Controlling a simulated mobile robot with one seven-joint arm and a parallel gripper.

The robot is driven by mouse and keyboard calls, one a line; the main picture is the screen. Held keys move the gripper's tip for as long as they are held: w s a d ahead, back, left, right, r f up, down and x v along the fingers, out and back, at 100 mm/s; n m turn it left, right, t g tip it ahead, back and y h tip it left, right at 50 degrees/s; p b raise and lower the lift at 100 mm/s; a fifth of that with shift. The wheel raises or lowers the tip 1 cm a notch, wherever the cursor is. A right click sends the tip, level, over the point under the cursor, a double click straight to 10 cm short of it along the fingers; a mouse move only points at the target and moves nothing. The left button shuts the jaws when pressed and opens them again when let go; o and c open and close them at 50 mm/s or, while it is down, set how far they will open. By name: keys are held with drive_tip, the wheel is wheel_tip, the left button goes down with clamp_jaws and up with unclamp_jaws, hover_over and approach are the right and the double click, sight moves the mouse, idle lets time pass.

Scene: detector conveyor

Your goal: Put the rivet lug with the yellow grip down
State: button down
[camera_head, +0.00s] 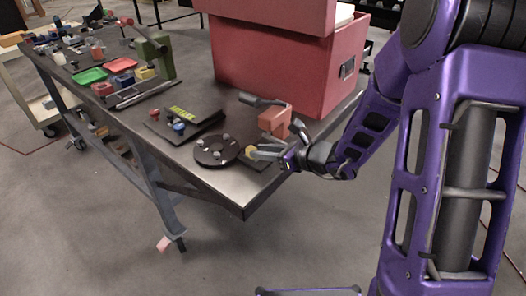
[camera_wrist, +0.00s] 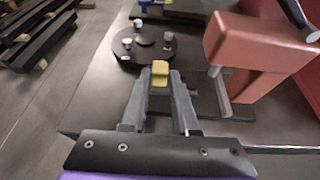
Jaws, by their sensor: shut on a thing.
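My gripper (camera_head: 256,153) is shut on the yellow grip of the rivet lug (camera_head: 250,150), near the table's front right end. In the wrist view the yellow grip (camera_wrist: 160,69) sits between the two grey fingertips of my gripper (camera_wrist: 160,82). The lug's lower part is hidden by the grip and fingers. I cannot tell whether it touches the surface below. A round dark disc (camera_head: 209,157) with several grey pegs lies just left of the lug; it also shows beyond the fingertips in the wrist view (camera_wrist: 148,55).
An orange-red bracket-like device (camera_head: 273,119) stands close behind my gripper, and to its right in the wrist view (camera_wrist: 245,45). A large red box (camera_head: 270,75) stands behind it. A dark angled plate (camera_head: 185,118) with knobs lies left. Bare table (camera_head: 235,190) shows at the front edge.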

drive_tip(key=shift+f, duration=0.15)
drive_tip(key=c, duration=0.7)
unclamp_jaws()
drive_tip(key=shift+r, duration=0.2)
drive_tip(key=shift+d+r, duration=0.1)
drive_tip(key=shift+d, duration=0.1)
drive_tip(key=p+v, duration=0.1)
drive_tip(key=v, duration=1)
drive_tip(key=shift+s+d+r, duration=0.1)
drive_tip(key=shift+s+d, duration=0.1)
